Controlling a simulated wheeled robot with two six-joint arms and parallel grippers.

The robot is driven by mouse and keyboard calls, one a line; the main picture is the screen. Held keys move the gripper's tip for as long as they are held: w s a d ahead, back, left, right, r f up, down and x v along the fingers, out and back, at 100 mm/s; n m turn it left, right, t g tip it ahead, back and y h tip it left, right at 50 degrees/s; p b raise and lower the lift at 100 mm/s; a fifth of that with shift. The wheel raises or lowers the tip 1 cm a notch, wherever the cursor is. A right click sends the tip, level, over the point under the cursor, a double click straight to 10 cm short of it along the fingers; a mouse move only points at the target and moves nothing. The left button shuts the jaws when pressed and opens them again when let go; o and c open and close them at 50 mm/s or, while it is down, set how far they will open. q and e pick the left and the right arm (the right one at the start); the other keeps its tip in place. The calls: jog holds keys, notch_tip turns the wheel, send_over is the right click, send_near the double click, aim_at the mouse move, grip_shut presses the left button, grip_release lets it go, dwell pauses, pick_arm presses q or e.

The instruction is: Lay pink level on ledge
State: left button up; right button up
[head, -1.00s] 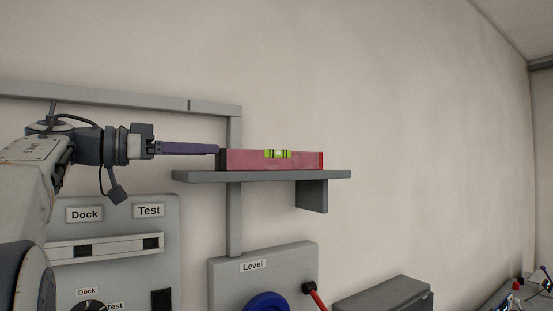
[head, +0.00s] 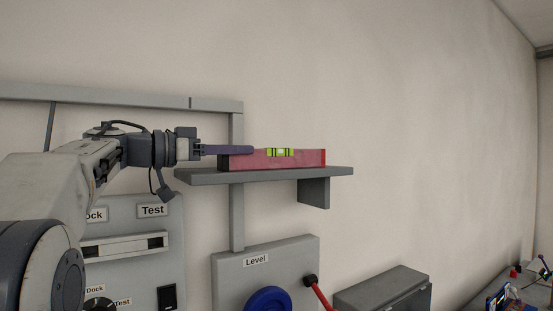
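The pink level (head: 300,160) lies flat on the grey ledge (head: 340,173) on the wall, with its green vial in the middle of its top edge. Its right end is a darker red and its left end is dark. My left gripper (head: 250,149) comes in from the left at the height of the level's top. Its dark purple finger overlaps the level's upper left part in the picture. Only one finger shows clearly, so I cannot tell the gap or any contact. My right gripper is out of view.
A panel labelled Level (head: 232,270) with a blue wheel (head: 268,300) and a red-handled lever (head: 318,294) is below the ledge. A Dock and Test panel (head: 130,230) is at lower left. A grey box (head: 385,290) stands at lower right. Wall right of the ledge is clear.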

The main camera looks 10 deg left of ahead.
pick_arm(q)
grip_shut()
jog(key=shift+r, duration=0.2)
